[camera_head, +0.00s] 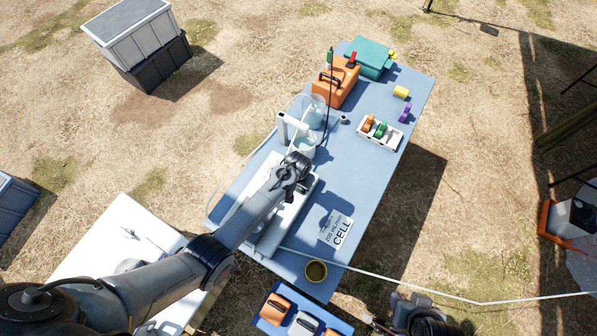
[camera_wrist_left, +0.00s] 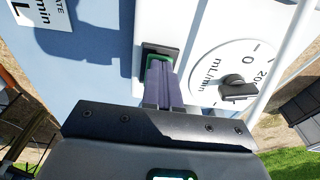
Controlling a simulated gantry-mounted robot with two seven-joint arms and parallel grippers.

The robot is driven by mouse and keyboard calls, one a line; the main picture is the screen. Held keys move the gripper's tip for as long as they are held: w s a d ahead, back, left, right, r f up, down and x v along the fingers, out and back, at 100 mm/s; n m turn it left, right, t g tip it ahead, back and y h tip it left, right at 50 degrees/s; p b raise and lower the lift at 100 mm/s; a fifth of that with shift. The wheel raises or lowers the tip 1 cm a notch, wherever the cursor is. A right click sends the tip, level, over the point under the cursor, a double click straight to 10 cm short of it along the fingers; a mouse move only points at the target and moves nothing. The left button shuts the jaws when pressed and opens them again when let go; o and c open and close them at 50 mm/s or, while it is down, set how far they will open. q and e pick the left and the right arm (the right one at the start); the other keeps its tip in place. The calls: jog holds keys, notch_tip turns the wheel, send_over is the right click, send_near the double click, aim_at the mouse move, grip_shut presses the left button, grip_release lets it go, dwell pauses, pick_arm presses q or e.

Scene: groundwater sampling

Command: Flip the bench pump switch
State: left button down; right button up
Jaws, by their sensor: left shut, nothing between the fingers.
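The white bench pump (camera_head: 288,222) lies along the left side of the blue table in the head view, partly covered by my left arm. In the left wrist view, the pump's white face shows a black-framed switch (camera_wrist_left: 151,52) with a green inside. Beside it is a round mL/min dial (camera_wrist_left: 238,78) with a black knob. My left gripper (camera_wrist_left: 159,65) is shut and empty, its fingertips at the switch and hiding part of it. I cannot tell whether they touch it. In the head view its fingers are hidden. Part of my right arm shows at the bottom edge; its fingers are not clear.
Clear containers (camera_head: 304,146) stand just beyond my left gripper. A pale line crosses the near end.

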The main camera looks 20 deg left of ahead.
pick_arm(q)
notch_tip(320, 180, up, 5)
jog(key=p, duration=0.4)
jog(key=shift+s+a+f, duration=0.1)
jog(key=shift+a+f, duration=0.05)
jog(key=shift+f, duration=0.05)
notch_tip(320, 180, up, 9)
jog(key=s, duration=0.1)
jog(key=shift+r, duration=0.15)
jog(key=shift+s, duration=0.1)
jog(key=shift+s, duration=0.1)
